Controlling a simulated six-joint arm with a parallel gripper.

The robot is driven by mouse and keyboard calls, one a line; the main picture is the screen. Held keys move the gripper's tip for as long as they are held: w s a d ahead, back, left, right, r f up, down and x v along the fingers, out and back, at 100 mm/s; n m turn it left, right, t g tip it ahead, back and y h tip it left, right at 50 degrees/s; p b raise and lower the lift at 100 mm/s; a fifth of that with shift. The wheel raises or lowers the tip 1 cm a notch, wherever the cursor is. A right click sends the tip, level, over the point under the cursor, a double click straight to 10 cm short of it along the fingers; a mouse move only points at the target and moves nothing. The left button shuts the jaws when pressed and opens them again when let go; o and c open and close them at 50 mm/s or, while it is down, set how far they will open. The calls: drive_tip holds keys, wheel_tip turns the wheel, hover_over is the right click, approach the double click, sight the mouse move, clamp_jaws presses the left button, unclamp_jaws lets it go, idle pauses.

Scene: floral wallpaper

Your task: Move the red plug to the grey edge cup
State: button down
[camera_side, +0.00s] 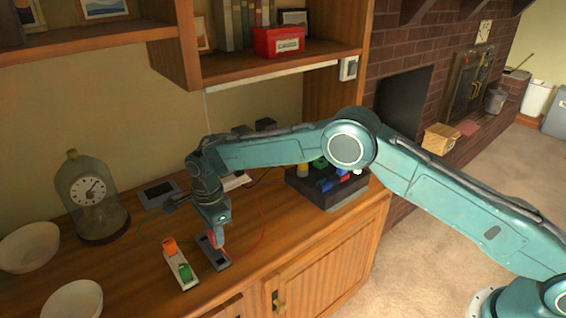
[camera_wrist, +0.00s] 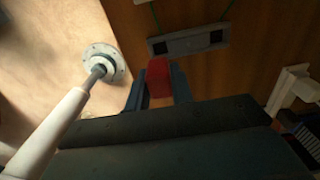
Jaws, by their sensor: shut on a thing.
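My gripper (camera_side: 217,232) points down over the wooden counter in the side view and is shut on the red plug (camera_side: 219,246). In the wrist view the red plug (camera_wrist: 158,72) sits between the two blue-grey fingers of my gripper (camera_wrist: 158,88). A grey bar (camera_side: 222,260) lies on the counter beneath the gripper. The wrist view shows this grey bar (camera_wrist: 188,42) just beyond the plug, with a dark opening near each end. The plug looks close to the bar's left part there; I cannot tell whether they touch.
A white block holds an orange plug (camera_side: 169,246) and a green plug (camera_side: 185,270), left of the bar. A dark box (camera_side: 327,192) with coloured parts stands to the right. Thin red and green wires cross the counter. A glass-domed clock (camera_side: 92,195) and white bowls (camera_side: 30,245) stand left.

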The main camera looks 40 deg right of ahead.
drive_tip(key=shift+f, duration=1.85)
drive_tip(key=shift+f, duration=1.4)
idle(0.6)
drive_tip(key=c, duration=1.1)
unclamp_jaws()
drive_tip(key=shift+c, duration=0.2)
drive_tip(key=shift+r, duration=0.1)
wheel_tip(320, 180, up, 14)
drive_tip(key=shift+f, duration=0.2)
drive_tip(key=shift+r, duration=0.15)
